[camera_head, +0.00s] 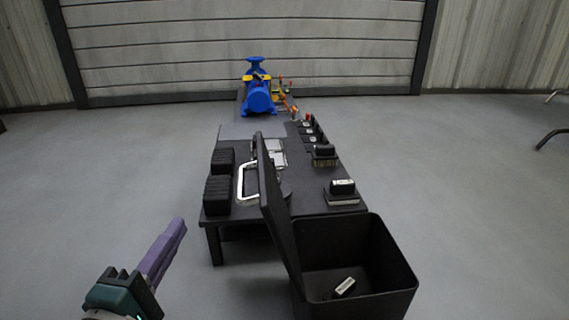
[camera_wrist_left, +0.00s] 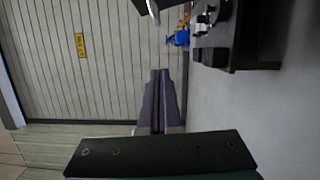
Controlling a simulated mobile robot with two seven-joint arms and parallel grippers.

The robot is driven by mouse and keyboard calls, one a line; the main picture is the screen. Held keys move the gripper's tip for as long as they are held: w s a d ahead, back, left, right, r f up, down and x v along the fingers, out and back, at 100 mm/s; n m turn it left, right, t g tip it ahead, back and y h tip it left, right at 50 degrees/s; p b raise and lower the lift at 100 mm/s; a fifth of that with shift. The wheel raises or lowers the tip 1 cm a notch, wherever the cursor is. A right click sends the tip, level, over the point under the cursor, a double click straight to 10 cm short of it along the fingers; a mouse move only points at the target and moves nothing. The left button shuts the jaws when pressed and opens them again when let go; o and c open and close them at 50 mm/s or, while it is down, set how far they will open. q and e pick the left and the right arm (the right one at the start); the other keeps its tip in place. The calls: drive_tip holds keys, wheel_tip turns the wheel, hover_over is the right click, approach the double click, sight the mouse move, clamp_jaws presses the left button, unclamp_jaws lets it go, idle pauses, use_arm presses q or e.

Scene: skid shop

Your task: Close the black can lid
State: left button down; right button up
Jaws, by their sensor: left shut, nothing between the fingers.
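The black can (camera_head: 374,250) stands at the lower right of the head view, in front of the low dark table. Its lid (camera_head: 274,208) is open, standing nearly upright and tilted a little to the left, along the can's left side. A small black and white item (camera_head: 344,287) lies inside the can. My left gripper (camera_head: 180,226) is at the lower left, apart from the lid and to its left, with purple fingers shut and empty. The fingers also show in the left wrist view (camera_wrist_left: 159,100). My right gripper is not in view.
The low table (camera_head: 300,206) behind the can carries black blocks (camera_head: 218,193), a white handle (camera_head: 242,182) and small dark items (camera_head: 342,187). A blue pump (camera_head: 259,95) stands farther back. Grey floor is clear between my left gripper and the table.

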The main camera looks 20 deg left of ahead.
use_arm(q)
drive_tip(key=w+d+b, duration=0.1)
drive_tip(key=w+b, duration=0.2)
drive_tip(key=w, duration=0.7)
drive_tip(key=shift+d+r+b, duration=0.15)
drive_tip(key=shift+r+b, duration=0.15)
drive_tip(key=shift+b, duration=0.1)
